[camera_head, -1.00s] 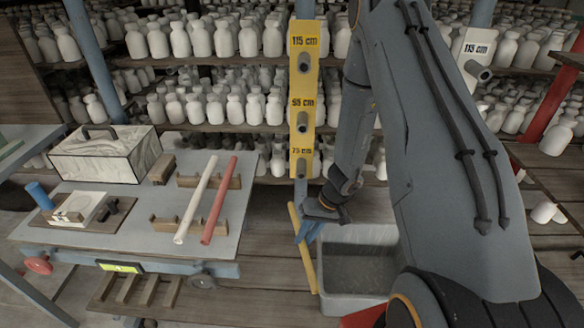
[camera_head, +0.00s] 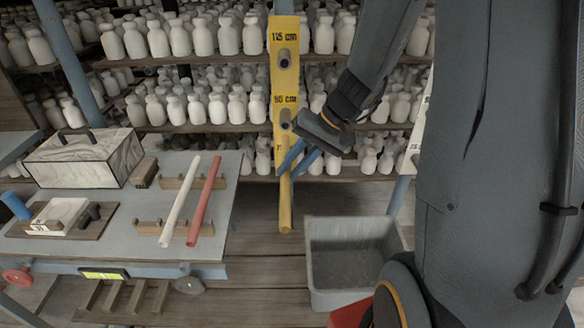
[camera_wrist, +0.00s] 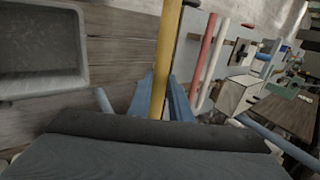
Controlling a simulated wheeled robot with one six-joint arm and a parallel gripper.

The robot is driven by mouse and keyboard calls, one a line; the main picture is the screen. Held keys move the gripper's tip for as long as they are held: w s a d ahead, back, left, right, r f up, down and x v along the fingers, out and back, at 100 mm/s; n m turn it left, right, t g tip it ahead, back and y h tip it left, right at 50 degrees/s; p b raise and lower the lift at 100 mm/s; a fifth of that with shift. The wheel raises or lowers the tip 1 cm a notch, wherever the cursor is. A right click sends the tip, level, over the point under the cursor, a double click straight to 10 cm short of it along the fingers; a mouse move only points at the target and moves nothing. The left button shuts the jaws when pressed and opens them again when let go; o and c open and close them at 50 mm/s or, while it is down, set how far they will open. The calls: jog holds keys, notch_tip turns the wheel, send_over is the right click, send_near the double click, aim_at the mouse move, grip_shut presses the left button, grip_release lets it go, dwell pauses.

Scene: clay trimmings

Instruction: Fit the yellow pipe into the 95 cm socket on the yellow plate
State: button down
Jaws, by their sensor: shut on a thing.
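The yellow plate (camera_head: 285,82) hangs upright in front of the shelves in the head view, with labels and grey sockets down its face. The 115 cm socket is on top; the 95 cm socket (camera_head: 285,120) is below it. The lowest label and socket are mostly hidden behind my gripper and the pipe. My gripper (camera_head: 287,167) has blue fingers shut on the yellow pipe (camera_head: 285,205). The pipe stands nearly upright, its top just below the 95 cm socket in the picture. I cannot tell the gap in depth. The wrist view shows the pipe (camera_wrist: 165,60) between the fingers.
A grey bin (camera_head: 352,240) stands on the floor below right of the pipe. A table (camera_head: 140,215) at left holds a white pipe (camera_head: 181,200), a red pipe (camera_head: 206,197) and a marbled box (camera_head: 82,160). Shelves of pale bottles fill the back. A white plate (camera_head: 418,140) is at right.

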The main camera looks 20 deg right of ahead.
aim_at(287, 137)
dwell(0.4)
jog(key=shift+w+d+b, duration=0.1)
jog(key=shift+w+d, duration=0.2)
jog(key=shift+w, duration=0.6)
jog(key=shift+w+d+b, duration=0.1)
jog(key=shift+w+d, duration=0.15)
jog(key=shift+w, duration=0.65)
jog(key=shift+w+d+b, duration=0.1)
jog(key=shift+w+d, duration=0.2)
jog(key=shift+w, duration=0.6)
jog(key=shift+w+d+b, duration=0.3)
jog(key=shift+w+d, duration=0.2)
jog(key=shift+w, duration=1.1)
jog(key=shift+w+d+b, duration=0.25)
jog(key=shift+w+d, duration=0.3)
jog(key=shift+w, duration=1.05)
jog(key=shift+w+d+b, duration=0.3)
jog(key=shift+w+d, duration=0.2)
jog(key=shift+w, duration=1.1)
